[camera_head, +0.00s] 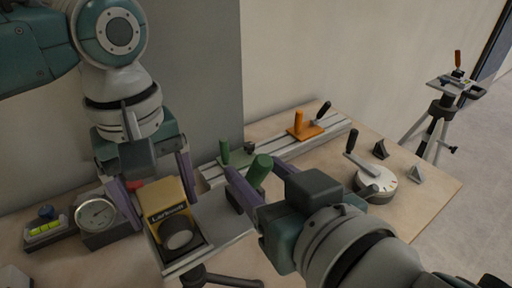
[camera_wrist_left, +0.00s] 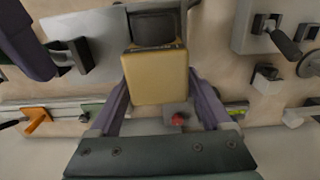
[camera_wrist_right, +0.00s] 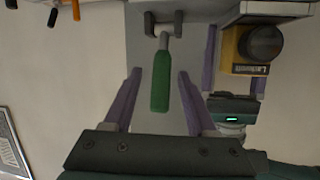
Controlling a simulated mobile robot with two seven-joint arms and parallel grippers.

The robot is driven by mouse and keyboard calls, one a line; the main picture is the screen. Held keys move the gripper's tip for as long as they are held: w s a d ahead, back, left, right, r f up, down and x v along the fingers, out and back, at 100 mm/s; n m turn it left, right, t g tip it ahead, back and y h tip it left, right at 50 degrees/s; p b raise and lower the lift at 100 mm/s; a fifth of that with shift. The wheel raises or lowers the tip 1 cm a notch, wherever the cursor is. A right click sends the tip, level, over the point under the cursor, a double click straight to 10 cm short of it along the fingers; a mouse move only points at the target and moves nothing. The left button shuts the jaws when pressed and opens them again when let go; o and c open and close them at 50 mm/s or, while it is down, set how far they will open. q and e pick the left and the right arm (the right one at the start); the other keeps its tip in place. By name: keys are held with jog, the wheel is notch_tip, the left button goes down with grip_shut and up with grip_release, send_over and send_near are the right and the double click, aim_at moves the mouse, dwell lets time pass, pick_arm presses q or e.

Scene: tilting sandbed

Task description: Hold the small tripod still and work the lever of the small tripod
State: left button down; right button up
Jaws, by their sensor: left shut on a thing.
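A yellow block (camera_head: 165,196) with lettering and a dark round knob sits at the end of a grey plate (camera_head: 217,212). My left gripper (camera_head: 157,200) is shut on its sides; the left wrist view shows the yellow block (camera_wrist_left: 157,80) between the fingers. A green lever handle (camera_head: 259,171) rises from a dark hinge bracket on the plate. My right gripper (camera_head: 262,182) is open around it. In the right wrist view the green handle (camera_wrist_right: 161,82) has a gap on both sides. Whether these parts make up the small tripod I cannot tell.
A dial gauge (camera_head: 96,215) and a level (camera_head: 45,230) stand at left. A rail (camera_head: 285,145) with an orange clamp (camera_head: 305,127) lies behind. A round white device (camera_head: 376,185) with a black handle is at right. A tripod (camera_head: 440,110) stands beyond the bench.

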jog(key=shift+r, duration=0.1)
jog(key=v, duration=1.2)
pick_arm(q)
grip_release()
